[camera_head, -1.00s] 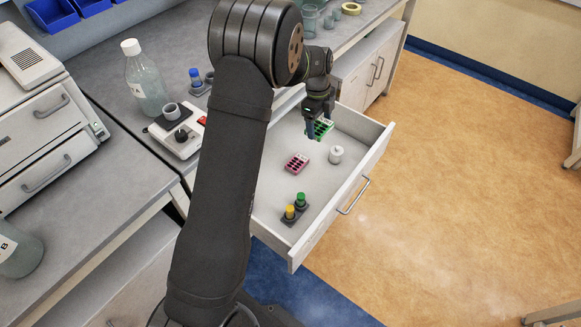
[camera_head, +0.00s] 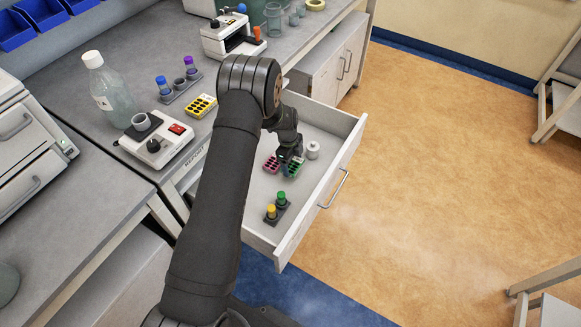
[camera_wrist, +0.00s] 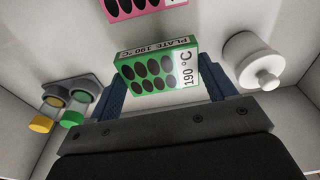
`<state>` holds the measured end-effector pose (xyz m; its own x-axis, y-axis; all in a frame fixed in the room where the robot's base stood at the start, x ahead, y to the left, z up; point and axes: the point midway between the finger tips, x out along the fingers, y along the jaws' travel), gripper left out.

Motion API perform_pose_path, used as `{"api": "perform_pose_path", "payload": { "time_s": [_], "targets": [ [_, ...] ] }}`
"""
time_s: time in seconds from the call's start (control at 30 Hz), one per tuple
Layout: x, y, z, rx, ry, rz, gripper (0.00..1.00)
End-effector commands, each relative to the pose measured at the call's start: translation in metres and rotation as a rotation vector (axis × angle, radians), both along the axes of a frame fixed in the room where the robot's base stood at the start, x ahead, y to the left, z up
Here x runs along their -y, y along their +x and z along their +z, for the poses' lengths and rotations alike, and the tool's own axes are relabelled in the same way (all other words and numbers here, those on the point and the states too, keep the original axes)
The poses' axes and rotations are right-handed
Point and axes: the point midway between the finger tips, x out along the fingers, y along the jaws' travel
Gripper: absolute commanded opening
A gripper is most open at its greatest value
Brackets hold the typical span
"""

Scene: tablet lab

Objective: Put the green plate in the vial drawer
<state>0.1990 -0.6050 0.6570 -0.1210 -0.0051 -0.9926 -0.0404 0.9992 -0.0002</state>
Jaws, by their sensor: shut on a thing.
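The green plate (camera_wrist: 155,68) has dark round wells and a white label reading "PLATE 190 °C". My gripper (camera_wrist: 160,90) is shut on it, with a blue finger at each side in the wrist view. In the head view my gripper (camera_head: 291,166) is low inside the open vial drawer (camera_head: 322,130), and it partly covers the green plate (camera_head: 294,168). Whether the plate touches the drawer floor I cannot tell.
In the drawer, a pink plate (camera_head: 271,164) lies just left of the green plate, and a white lidded jar (camera_head: 313,150) stands to its right. A rack (camera_head: 276,212) with yellow- and green-capped vials is at the near end. The floor between the rack and plates is clear.

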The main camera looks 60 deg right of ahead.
Motion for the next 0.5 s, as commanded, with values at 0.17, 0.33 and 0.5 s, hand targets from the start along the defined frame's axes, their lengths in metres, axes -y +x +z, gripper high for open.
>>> {"api": "perform_pose_path", "payload": {
  "time_s": [0.17,0.33,0.5],
  "targets": [
    [-0.001,0.000,-0.024,-0.001,0.003,0.000,0.55],
    [0.000,0.000,-0.034,0.001,-0.001,0.000,0.55],
    [0.000,0.000,-0.034,0.000,-0.001,0.000,0.55]
  ]
}}
